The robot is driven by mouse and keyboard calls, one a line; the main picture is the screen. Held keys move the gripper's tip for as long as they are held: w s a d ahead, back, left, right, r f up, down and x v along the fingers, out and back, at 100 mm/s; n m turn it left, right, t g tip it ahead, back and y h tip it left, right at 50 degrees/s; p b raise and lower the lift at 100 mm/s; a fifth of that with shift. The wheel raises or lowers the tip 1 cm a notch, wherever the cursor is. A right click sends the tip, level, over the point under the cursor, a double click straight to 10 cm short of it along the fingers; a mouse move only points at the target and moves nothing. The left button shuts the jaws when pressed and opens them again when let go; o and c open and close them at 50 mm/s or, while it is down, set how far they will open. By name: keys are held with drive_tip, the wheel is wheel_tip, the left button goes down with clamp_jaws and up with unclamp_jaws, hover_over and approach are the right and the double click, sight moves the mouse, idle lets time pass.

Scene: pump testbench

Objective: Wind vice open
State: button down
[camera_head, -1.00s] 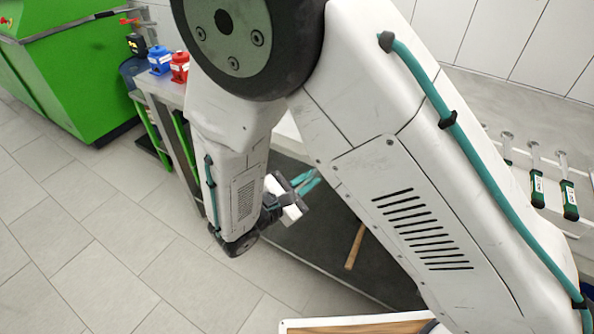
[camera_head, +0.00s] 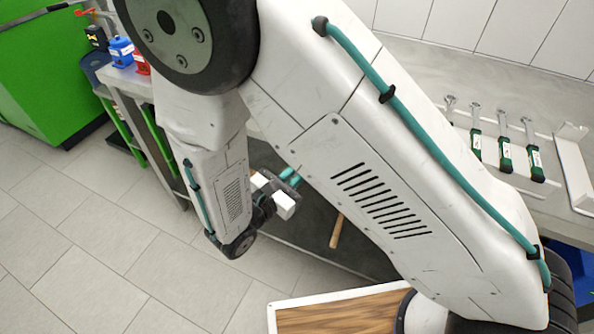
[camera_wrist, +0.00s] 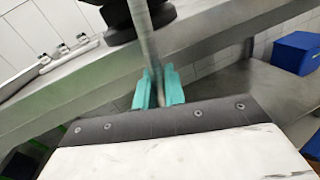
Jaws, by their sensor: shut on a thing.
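My gripper (camera_wrist: 158,88) has teal fingers, closed around a thin grey rod in the wrist view. The rod (camera_wrist: 148,45), which looks like the vice handle, runs up between the fingers to a dark rounded part (camera_wrist: 125,22) at the top edge. That part may belong to the vice; most of it is out of frame. In the head view my gripper (camera_head: 289,179) shows small beyond my arm, at the edge of the bench. The vice and the rod cannot be made out there, since my arm covers that area.
A blue bin (camera_wrist: 297,52) sits on a lower surface in the wrist view. A wooden handle (camera_head: 336,230) lies below the bench. A blue valve-like part (camera_head: 121,50) stands at the left end. Floor at left is clear.

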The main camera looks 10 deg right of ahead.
drive_tip(key=c, duration=1.6)
unclamp_jaws()
drive_tip(key=shift+w+d, duration=0.1)
drive_tip(key=v, duration=0.8)
